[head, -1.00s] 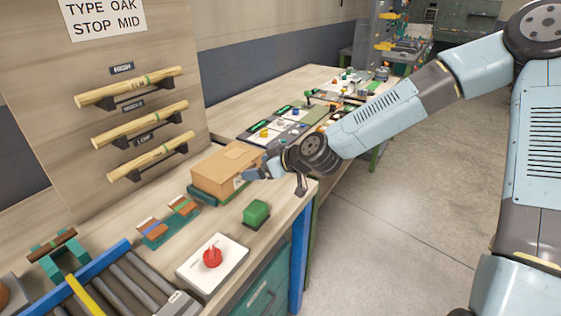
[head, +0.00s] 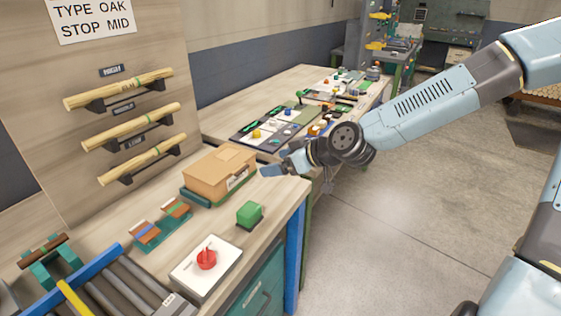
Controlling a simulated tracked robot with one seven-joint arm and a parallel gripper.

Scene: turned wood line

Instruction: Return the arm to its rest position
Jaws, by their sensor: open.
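My gripper (head: 268,172) is at the end of my arm, which reaches in from the right of the head view. It hangs at the right edge of the wooden bench, just right of a closed cardboard box (head: 212,172). The jaws are open and I see nothing between them. A small gap seems to show between the gripper and the box, though the depth is hard to judge. The wrist is over the space between the near bench and the far one.
The near bench (head: 283,205) holds a green block (head: 249,213), a red knob on a white plate (head: 206,258) and a roller conveyor (head: 110,285). Turned wood pieces (head: 130,131) rest on wall brackets. A far bench (head: 225,118) carries trays and parts. Open floor (head: 410,210) lies to the right.

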